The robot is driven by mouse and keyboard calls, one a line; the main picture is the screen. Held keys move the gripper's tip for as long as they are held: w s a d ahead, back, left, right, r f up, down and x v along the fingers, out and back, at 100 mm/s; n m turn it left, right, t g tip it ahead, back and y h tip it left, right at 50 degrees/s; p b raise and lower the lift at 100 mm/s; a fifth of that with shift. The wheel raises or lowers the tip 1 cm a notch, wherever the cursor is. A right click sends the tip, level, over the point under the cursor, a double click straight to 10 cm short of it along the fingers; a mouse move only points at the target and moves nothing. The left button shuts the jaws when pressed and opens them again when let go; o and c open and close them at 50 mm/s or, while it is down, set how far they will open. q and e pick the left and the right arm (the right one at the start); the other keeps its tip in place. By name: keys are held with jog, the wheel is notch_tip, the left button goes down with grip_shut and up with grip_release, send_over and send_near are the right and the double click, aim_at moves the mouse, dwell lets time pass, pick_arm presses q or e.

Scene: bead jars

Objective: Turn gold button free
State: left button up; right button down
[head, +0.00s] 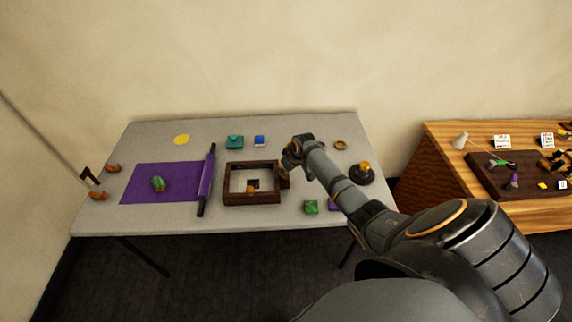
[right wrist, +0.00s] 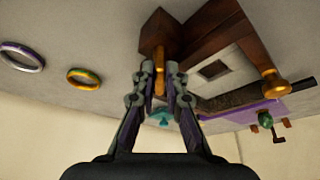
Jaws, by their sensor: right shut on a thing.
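A dark wooden frame (head: 228,184) lies on the grey table, with a pale inside and a small dark square in it. It also shows in the right wrist view (right wrist: 215,28). A gold button (right wrist: 159,82) sits at one wooden end of the frame, between my right fingertips. My right gripper (right wrist: 166,76) is shut on it. In the head view my right gripper (head: 287,167) is at the frame's right side and hides this button. A second gold knob (head: 250,188) is at the frame's front side, also in the wrist view (right wrist: 272,84). My left gripper is not in view.
A purple mat (head: 140,185) with a green object (head: 158,183) and a dark-ended roller (head: 206,180) lie left of the frame. A green block (head: 311,207) and a gold-topped dark stand (head: 363,173) are at right.

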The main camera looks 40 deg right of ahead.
jog(key=m+p, duration=0.1)
jog(key=m+h+p, duration=0.1)
jog(key=m, duration=0.1)
jog(key=shift+a+r+m+p, duration=0.15)
jog(key=shift+m+p, duration=0.15)
jog(key=shift+a+m+g+h+p, duration=0.1)
jog(key=shift+m+g+h+p, duration=0.5)
jog(key=shift+m, duration=1.3)
jog(key=shift+m+h, duration=0.3)
jog(key=shift+h, duration=0.1)
jog(key=c, duration=1.4)
grip_release()
jog(key=shift+t, duration=0.3)
